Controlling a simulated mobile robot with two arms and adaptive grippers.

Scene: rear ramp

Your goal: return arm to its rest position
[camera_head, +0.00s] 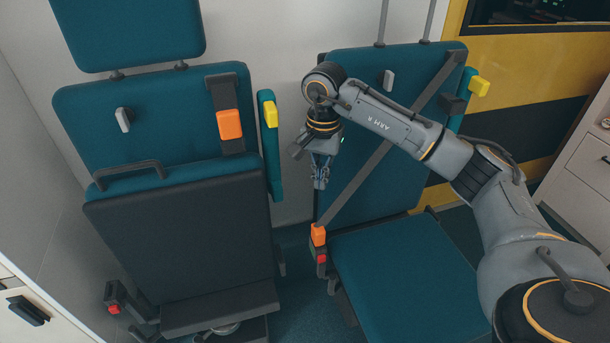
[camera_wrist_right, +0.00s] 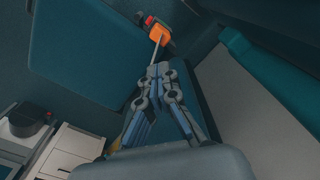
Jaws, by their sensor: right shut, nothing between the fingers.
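My right arm (camera_head: 400,122) reaches in from the right in the head view, in front of the right seat's backrest. Its gripper (camera_head: 321,185) points down, shut and empty, above the orange belt tongue (camera_head: 318,235) of the right seat. In the right wrist view the closed fingers (camera_wrist_right: 158,70) lie just below the orange belt tongue (camera_wrist_right: 159,37) in the picture; whether they touch it is unclear. My left gripper is not in view.
The right seat (camera_head: 400,265) is folded down, with a dark belt (camera_head: 365,180) across its backrest into a red-buttoned buckle (camera_head: 321,258). The left seat (camera_head: 185,235) is folded up. A drawer cabinet (camera_head: 590,160) stands at right. Open floor is narrow.

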